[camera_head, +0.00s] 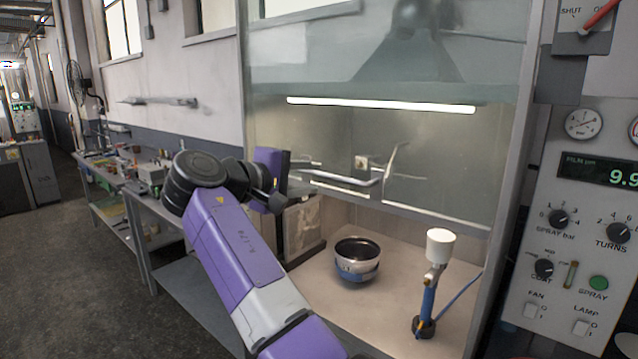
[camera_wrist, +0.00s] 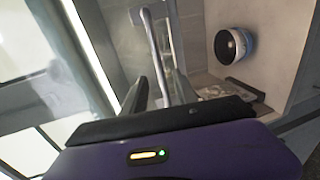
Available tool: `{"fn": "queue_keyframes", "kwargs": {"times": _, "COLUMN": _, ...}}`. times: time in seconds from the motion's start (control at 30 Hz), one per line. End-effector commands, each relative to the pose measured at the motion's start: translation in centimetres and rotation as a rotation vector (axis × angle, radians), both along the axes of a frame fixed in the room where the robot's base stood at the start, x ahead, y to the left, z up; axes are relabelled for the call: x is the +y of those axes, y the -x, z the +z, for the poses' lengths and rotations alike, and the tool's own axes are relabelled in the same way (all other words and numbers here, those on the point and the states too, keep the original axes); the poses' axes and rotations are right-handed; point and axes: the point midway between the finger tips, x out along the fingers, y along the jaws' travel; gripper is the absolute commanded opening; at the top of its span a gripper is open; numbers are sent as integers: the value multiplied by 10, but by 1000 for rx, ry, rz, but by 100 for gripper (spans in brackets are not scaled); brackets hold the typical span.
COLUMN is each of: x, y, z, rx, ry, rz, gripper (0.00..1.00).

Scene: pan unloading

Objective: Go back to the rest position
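A pan-like round vessel (camera_head: 357,262), with a dark inside, a pale metal rim and a blue lower part, sits on the floor of the booth. It also shows at the upper right of the wrist view (camera_wrist: 228,46). My arm reaches up from the bottom of the head view and bends at the booth's left side. My gripper (camera_wrist: 158,88) is up near the booth's front opening, left of the vessel and apart from it. Its two dark fingers look spread, with nothing seen held between them. In the head view the fingertips are hard to make out.
The booth's glass front and its bar handle (camera_head: 340,178) are close to my gripper. A spray gun with a white cup (camera_head: 440,245) stands right of the vessel. A control panel (camera_head: 585,230) is at the right. A cluttered bench (camera_head: 125,175) stands at left, beside open floor.

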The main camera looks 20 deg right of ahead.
Motion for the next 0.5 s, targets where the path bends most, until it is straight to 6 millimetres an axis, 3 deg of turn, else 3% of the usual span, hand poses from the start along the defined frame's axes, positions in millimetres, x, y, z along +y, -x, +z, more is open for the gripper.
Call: {"fn": "queue_keyframes", "kwargs": {"times": 0.5, "x": 7, "y": 0, "z": 5, "rx": -28, "ry": -5, "rz": 15, "gripper": 34}}
